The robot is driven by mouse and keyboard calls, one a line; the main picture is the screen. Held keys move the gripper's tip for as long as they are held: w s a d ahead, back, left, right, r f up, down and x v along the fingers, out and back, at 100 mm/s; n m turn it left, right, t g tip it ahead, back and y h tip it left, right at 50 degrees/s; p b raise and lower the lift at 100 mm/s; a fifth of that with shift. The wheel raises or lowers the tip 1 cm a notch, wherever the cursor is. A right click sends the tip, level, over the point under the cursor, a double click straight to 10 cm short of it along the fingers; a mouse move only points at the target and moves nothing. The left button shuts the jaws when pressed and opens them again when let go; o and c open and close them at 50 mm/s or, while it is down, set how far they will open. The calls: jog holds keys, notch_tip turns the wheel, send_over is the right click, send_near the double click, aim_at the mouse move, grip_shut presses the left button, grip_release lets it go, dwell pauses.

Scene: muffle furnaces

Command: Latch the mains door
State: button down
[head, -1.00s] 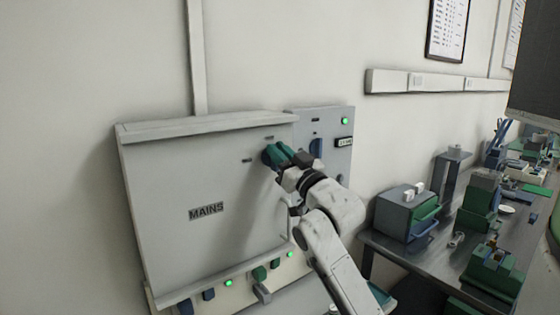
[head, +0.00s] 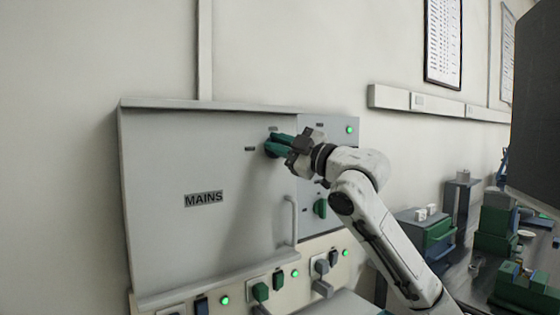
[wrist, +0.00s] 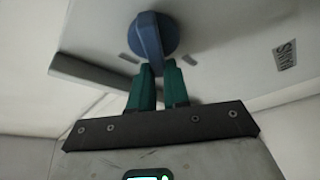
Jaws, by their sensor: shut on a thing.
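In the head view the fingers mostly hide the knob. In the wrist view the bar points toward my gripper, between two small dark marks.
A pale vertical handle (head: 291,222) stands out near the door's right edge. Beside the door is a grey panel (head: 335,180) with a green lamp and a green knob. Below runs a strip of switches (head: 260,290). A cluttered bench (head: 470,275) stands at right.

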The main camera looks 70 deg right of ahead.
jog(key=n+b, duration=0.1)
jog(key=n, duration=0.1)
jog(key=f+n+g+y+b, duration=0.1)
jog(key=n, duration=0.1)
jog(key=shift+w+a, duration=0.1)
jog(key=shift+f+n+g+y+b, duration=0.2)
jog(key=shift+n+g, duration=0.15)
jog(key=shift+n, duration=0.6)
jog(key=shift+f+n+g+y+b, duration=0.1)
jog(key=shift+n+g+y, duration=0.2)
jog(key=shift+n, duration=0.65)
jog(key=c, duration=1.1)
grip_release()
jog(key=shift+r, duration=0.1)
jog(key=s+a, duration=0.1)
jog(key=s, duration=0.9)
jog(key=shift+s+a+b, duration=0.3)
jog(key=shift+a, duration=0.05)
